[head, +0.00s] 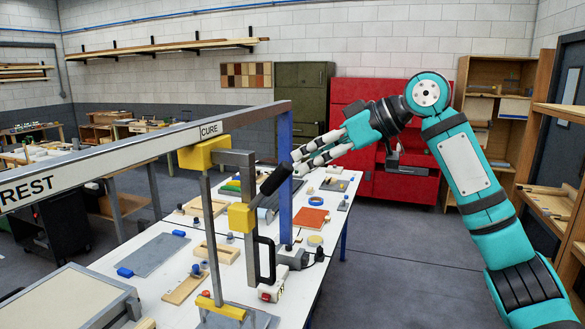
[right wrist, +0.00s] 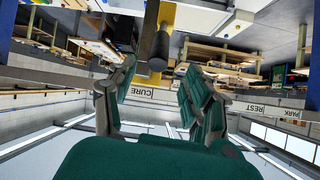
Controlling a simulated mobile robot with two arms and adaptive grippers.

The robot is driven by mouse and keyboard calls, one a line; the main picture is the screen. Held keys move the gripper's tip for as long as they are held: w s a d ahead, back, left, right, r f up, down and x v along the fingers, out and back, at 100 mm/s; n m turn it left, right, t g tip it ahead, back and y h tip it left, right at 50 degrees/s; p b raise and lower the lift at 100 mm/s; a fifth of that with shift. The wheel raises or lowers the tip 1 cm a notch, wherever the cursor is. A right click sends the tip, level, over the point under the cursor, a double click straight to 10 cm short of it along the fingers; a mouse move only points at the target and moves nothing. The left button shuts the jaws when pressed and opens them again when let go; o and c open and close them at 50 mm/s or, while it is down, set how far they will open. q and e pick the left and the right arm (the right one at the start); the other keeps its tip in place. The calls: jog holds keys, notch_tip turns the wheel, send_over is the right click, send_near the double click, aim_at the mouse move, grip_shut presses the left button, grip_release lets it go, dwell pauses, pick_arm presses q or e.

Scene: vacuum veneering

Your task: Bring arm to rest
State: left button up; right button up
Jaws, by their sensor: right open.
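My right arm, teal with dark joints, comes in from the right in the head view and is raised above the table's right edge. Its gripper (head: 298,162) points left and is open. Its fingers also show in the right wrist view (right wrist: 155,78), spread, with nothing between them. A black cylindrical handle (head: 274,180) on the metal frame is close to the fingertips; in the right wrist view the handle (right wrist: 160,46) lies just beyond them. I cannot tell the exact gap. My left gripper is not in view.
A grey overhead beam (head: 140,146) labelled REST and CURE crosses from the left, with a yellow carriage (head: 196,156) and a blue post (head: 285,185). The white table (head: 315,255) holds boards and small parts. Red cabinets (head: 405,185) stand behind; floor at right is clear.

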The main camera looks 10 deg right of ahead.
jog(key=shift+v, duration=1.05)
